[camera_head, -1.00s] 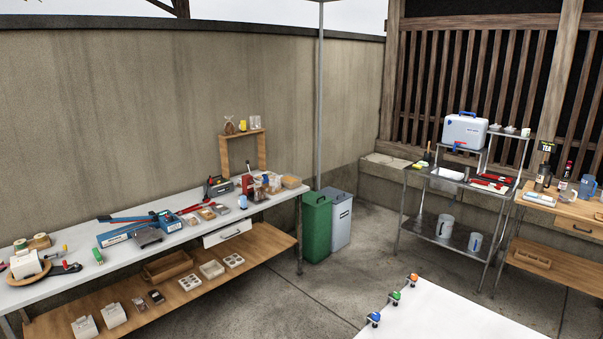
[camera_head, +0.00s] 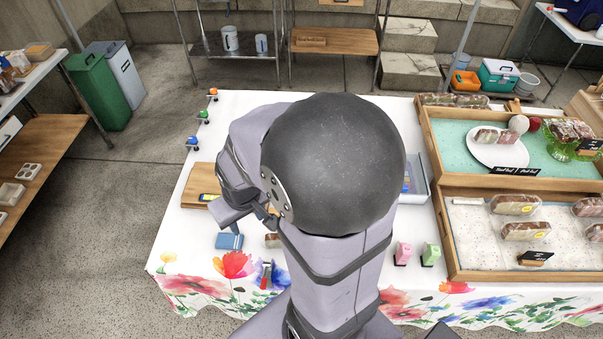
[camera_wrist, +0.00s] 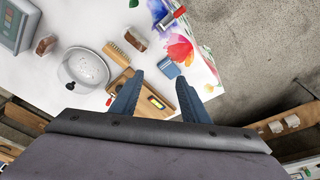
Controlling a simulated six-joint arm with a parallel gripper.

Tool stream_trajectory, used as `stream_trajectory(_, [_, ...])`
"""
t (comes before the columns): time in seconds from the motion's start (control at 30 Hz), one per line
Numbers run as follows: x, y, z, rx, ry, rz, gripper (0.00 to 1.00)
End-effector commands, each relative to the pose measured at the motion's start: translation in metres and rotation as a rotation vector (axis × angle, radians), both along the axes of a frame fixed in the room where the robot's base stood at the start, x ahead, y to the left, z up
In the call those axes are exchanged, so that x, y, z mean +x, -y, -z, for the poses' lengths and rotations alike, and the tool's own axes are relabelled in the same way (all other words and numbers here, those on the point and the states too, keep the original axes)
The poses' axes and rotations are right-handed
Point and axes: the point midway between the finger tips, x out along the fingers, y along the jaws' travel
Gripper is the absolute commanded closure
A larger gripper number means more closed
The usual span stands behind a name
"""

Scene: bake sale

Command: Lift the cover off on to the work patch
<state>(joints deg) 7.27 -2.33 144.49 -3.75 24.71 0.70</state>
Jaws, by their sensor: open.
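My gripper (camera_wrist: 158,97) is open with nothing between its fingers, above the white table. In the wrist view a round, pale grey dome or bowl (camera_wrist: 84,68) stands left of the fingers, apart from them; I cannot tell whether it is the cover. A wooden board (camera_wrist: 118,84) lies partly behind the fingers, with a yellow-and-dark item (camera_wrist: 156,102) on it. In the head view my arm hides the round thing, and the board (camera_head: 195,195) shows at its left. I cannot make out a marked work patch.
A grey container (camera_wrist: 18,22) is at the upper left. Wooden display trays (camera_head: 447,235) fill the table's right side. Bare tablecloth (camera_head: 185,240) shows at left.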

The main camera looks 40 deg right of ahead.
Motion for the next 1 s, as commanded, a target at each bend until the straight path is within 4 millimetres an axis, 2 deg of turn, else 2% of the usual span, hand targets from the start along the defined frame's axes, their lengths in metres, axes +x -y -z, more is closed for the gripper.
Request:
stream_trajectory(0.03, [0.018, 0.017, 0.030, -0.014, 0.058, 0.032, 0.58])
stream_trajectory(0.1, [0.045, 0.042, 0.049, -0.039, 0.162, 0.067, 0.58])
stream_trajectory(0.3, [0.111, 0.123, 0.092, -0.120, 0.473, 0.158, 0.58])
stream_trajectory(0.43, [0.137, 0.176, 0.110, -0.175, 0.673, 0.205, 0.58])
stream_trajectory(0.57, [0.150, 0.219, 0.126, -0.221, 0.851, 0.229, 0.58])
stream_trajectory(0.7, [0.151, 0.258, 0.141, -0.261, 1.027, 0.247, 0.58])
stream_trajectory(0.9, [0.141, 0.292, 0.149, -0.298, 1.219, 0.255, 0.58])
stream_trajectory(1.0, [0.136, 0.300, 0.151, -0.306, 1.277, 0.254, 0.58])
